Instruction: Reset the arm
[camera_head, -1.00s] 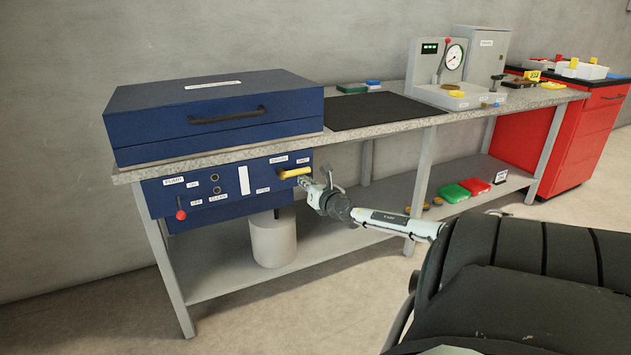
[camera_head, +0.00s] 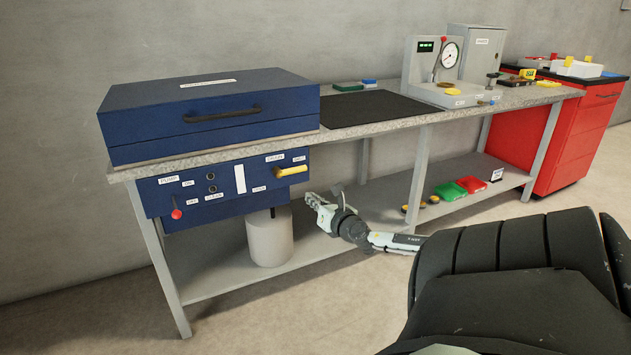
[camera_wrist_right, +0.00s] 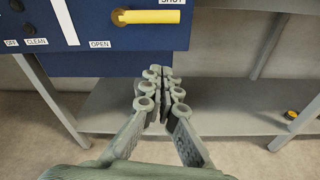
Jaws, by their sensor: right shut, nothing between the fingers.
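My right gripper (camera_head: 312,200) is shut and empty, below and in front of the yellow handle (camera_head: 292,170) on the blue control panel. In the right wrist view the gripper (camera_wrist_right: 160,85) has its fingers together, apart from the yellow handle (camera_wrist_right: 150,17) above it. The handle lies level, pointing toward the SHUT label; the OPEN label sits lower left of it. My right arm (camera_head: 390,241) reaches in from the right. My left gripper is not in view.
The blue cabinet (camera_head: 150,120) stands on the workbench (camera_head: 420,118). A red-knobbed lever (camera_head: 176,214) is on the panel's left. A grey cylinder (camera_head: 270,238) stands on the lower shelf. Green and red boxes (camera_head: 450,189) lie on the shelf. Open floor lies in front.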

